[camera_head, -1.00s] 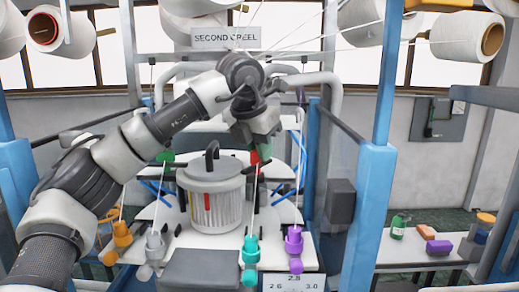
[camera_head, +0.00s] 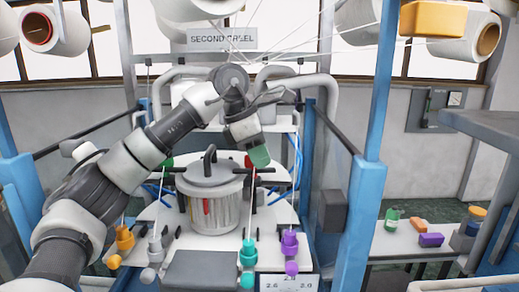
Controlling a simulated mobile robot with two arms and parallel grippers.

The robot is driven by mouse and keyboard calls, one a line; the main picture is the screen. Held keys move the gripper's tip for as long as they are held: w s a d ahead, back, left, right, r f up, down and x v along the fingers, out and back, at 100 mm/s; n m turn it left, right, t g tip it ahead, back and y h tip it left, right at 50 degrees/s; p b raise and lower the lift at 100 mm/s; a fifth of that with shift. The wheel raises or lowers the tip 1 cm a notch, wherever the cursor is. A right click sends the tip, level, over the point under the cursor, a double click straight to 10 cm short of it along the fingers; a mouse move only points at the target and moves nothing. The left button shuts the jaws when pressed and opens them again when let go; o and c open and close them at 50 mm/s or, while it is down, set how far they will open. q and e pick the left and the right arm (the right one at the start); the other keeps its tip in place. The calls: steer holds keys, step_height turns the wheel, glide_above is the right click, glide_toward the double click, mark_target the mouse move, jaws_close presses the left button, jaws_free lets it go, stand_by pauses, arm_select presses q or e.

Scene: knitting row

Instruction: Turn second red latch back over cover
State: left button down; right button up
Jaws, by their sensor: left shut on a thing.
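The cover is a clear ribbed drum (camera_head: 228,212) with a grey lid (camera_head: 208,174) and a black handle on top, standing upright in the middle of the machine. A narrow red strip (camera_head: 206,207) shows on its front wall. A small red part (camera_head: 248,161) shows behind the lid's right side, partly hidden by my left gripper. My left gripper (camera_head: 258,155) hangs at the right of the lid, shut, with a green piece at its tip. I cannot tell whether it touches the red part. My right gripper is not in view.
Orange (camera_head: 123,239), teal (camera_head: 248,252) and purple (camera_head: 289,243) yarn feeders stand around the drum, with threads running up. A blue post (camera_head: 366,215) rises at the right.

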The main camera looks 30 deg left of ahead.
mark_target(246, 155)
arm_select(q)
steer(key=shift+m, duration=0.6)
steer(key=c, duration=1.2)
jaws_free()
steer(key=shift+r, duration=0.1)
steer(key=shift+s+a+r, duration=0.1)
steer(key=shift+a+r, duration=0.05)
steer(key=shift+r, duration=0.1)
steer(key=b+v, duration=0.1)
steer(key=v, duration=0.5)
steer(key=shift+a+r, duration=0.2)
steer(key=shift+r, duration=0.15)
steer(key=shift+f, duration=0.1)
